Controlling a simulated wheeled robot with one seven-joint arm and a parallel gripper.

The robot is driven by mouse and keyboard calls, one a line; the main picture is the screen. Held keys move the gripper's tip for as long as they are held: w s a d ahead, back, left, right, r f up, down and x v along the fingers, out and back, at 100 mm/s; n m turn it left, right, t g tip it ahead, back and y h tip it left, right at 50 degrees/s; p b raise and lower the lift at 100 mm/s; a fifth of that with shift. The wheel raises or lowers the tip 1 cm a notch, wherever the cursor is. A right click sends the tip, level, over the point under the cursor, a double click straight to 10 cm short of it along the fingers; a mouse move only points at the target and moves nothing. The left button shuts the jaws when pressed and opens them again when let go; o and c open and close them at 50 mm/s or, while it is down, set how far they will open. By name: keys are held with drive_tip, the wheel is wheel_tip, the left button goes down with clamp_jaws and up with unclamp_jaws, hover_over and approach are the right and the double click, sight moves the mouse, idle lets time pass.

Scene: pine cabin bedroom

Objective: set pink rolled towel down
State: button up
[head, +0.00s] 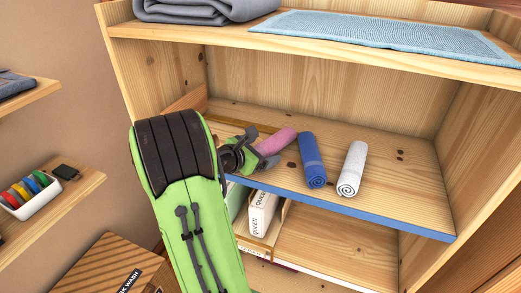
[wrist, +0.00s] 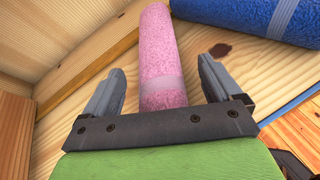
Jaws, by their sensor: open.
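The pink rolled towel (head: 276,142) lies on the middle shelf (head: 400,190) of the pine unit, left of the blue rolled towel. In the wrist view the pink towel (wrist: 160,60) runs away from the palm between my fingers, with visible gaps on both sides. My gripper (head: 262,147) is open around its near end, and the fingers also show apart in the wrist view (wrist: 162,85). The near end of the towel is hidden by the gripper's crossbar.
A blue rolled towel (head: 312,160) and a white rolled towel (head: 352,168) lie to the right on the same shelf. The unit's left side wall is close to my gripper. The shelf's right part is clear. White boxes (head: 262,212) stand below. A light blue mat (head: 390,35) lies above.

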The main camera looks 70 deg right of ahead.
drive_tip(key=shift+r, duration=0.1)
drive_tip(key=shift+w+a+r, duration=0.15)
drive_tip(key=shift+r, duration=0.1)
drive_tip(key=w+a+r+m+t+y, duration=0.1)
drive_tip(key=w+a+m+t+y, duration=0.3)
drive_tip(key=a, duration=0.8)
drive_tip(key=w+a+r+m+t+y, duration=0.1)
drive_tip(key=w+a+m+t, duration=0.2)
drive_tip(key=w+a, duration=0.65)
drive_tip(key=s+a+m+t+y, duration=0.1)
drive_tip(key=s+a+y, duration=0.2)
drive_tip(key=a, duration=0.8)
drive_tip(key=s+a+m+t+y, duration=0.2)
drive_tip(key=s+a+y, duration=0.2)
drive_tip(key=a, duration=0.7)
drive_tip(key=shift+a+m+t+y, duration=0.15)
drive_tip(key=shift+m+t+y, duration=0.15)
